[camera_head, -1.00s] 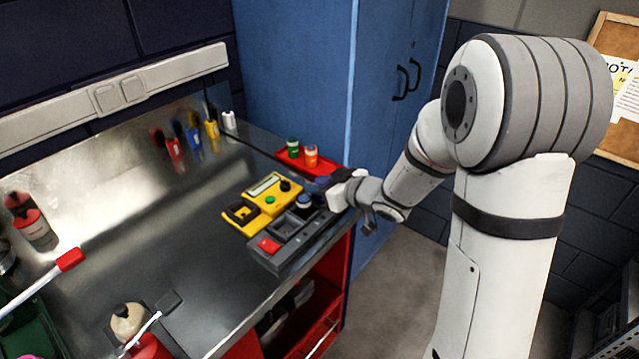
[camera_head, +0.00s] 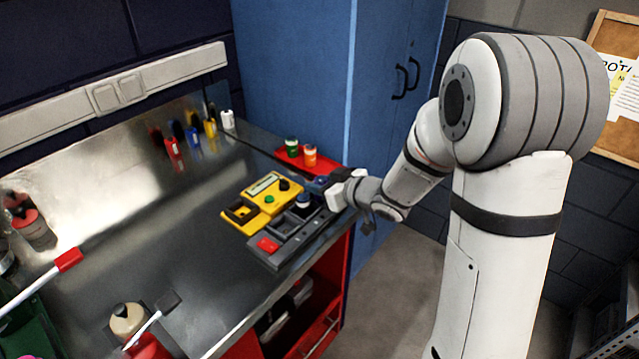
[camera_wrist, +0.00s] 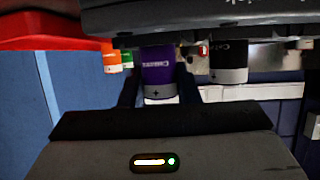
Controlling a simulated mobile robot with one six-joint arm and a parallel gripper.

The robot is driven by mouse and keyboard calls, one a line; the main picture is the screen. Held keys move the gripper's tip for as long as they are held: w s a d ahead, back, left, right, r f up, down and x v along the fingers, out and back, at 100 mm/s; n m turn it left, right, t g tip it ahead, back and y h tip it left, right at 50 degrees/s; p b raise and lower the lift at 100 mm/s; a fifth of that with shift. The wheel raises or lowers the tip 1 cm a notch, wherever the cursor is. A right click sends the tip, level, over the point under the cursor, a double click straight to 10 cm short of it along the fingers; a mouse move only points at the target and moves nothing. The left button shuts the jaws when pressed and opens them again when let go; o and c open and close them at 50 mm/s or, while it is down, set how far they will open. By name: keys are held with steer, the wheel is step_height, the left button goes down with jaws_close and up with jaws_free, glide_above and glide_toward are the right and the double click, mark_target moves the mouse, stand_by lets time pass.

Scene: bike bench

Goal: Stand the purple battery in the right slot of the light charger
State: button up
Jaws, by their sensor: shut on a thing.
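The purple battery (camera_wrist: 158,72) is upright between the fingers of my gripper (camera_wrist: 158,88), which is shut on it. The wrist picture is upside down, so the battery's white "+" end points down in it. Its other end is hidden at the edge of the dark charger (camera_wrist: 225,20); I cannot tell whether it is seated in a slot. A black battery (camera_wrist: 229,62) stands beside it, apart. In the head view my gripper (camera_head: 325,187) is at the far right end of the dark grey charger (camera_head: 283,255), which has a red patch.
A yellow device (camera_head: 262,203) lies left of the charger. A red tray (camera_head: 285,155) with a green (camera_head: 291,147) and an orange battery (camera_head: 309,154) is behind. A blue cabinet (camera_head: 295,70) stands beyond. The bench's middle is clear.

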steer(key=shift+f+b, duration=0.4)
steer(key=shift+f, duration=0.15)
steer(key=o, duration=0.8)
steer(key=shift+p+v, duration=2.7)
steer(key=shift+v, duration=2.85)
